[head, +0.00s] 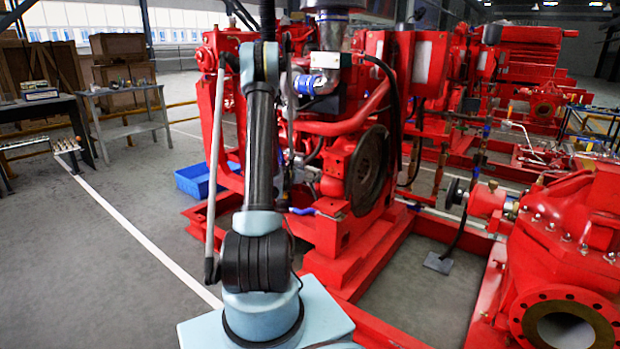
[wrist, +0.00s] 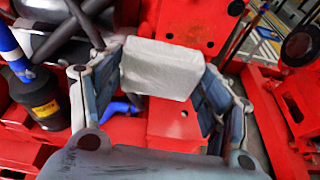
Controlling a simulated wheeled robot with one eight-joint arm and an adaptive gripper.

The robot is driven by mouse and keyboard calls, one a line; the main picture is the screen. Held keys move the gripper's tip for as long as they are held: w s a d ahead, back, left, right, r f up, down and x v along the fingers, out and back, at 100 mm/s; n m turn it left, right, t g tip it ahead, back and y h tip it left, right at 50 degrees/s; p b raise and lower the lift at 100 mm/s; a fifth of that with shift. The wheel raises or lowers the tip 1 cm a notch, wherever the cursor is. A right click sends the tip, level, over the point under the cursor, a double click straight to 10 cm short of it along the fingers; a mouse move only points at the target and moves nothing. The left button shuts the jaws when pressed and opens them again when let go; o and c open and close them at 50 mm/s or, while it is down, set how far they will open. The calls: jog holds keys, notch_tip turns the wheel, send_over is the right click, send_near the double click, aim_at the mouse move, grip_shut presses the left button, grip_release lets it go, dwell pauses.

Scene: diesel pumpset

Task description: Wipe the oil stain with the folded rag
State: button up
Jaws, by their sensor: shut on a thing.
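In the wrist view my gripper (wrist: 164,78) has its two blue-grey fingers on either side of a white folded rag (wrist: 162,66). The rag is a thick pale block held between the fingertips. It is in front of red painted metal of the pumpset, and I cannot tell whether it touches that surface. No oil stain can be made out in either view. In the head view my own arm stands in front of the red engine (head: 345,170), and the gripper and rag cannot be clearly picked out there.
A black cylinder with a yellow label (wrist: 45,108) stands left of my gripper. A blue crate (head: 200,180) is on the floor beside the engine. A red pump (head: 570,240) is at the right. Tables (head: 125,90) stand at the left, with clear floor before them.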

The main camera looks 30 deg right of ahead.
aim_at(340, 173)
jog(key=shift+w+d, duration=0.3)
jog(key=shift+d, duration=0.75)
jog(key=shift+w+d, duration=0.3)
jog(key=shift+d, duration=0.75)
jog(key=shift+w+d, duration=0.3)
jog(key=shift+d, duration=0.75)
jog(key=shift+w+d, duration=0.4)
jog(key=shift+d, duration=0.45)
jog(key=shift+s+d, duration=0.25)
jog(key=shift+s, duration=0.4)
jog(key=shift+s+d, duration=0.25)
jog(key=shift+s, duration=0.4)
jog(key=shift+s+d, duration=0.25)
jog(key=shift+s, duration=0.4)
jog(key=shift+s+d, duration=0.3)
jog(key=shift+s, duration=0.35)
jog(key=shift+s+d, duration=0.3)
jog(key=shift+s, duration=0.3)
jog(key=shift+s+d, duration=0.3)
jog(key=shift+s, duration=0.35)
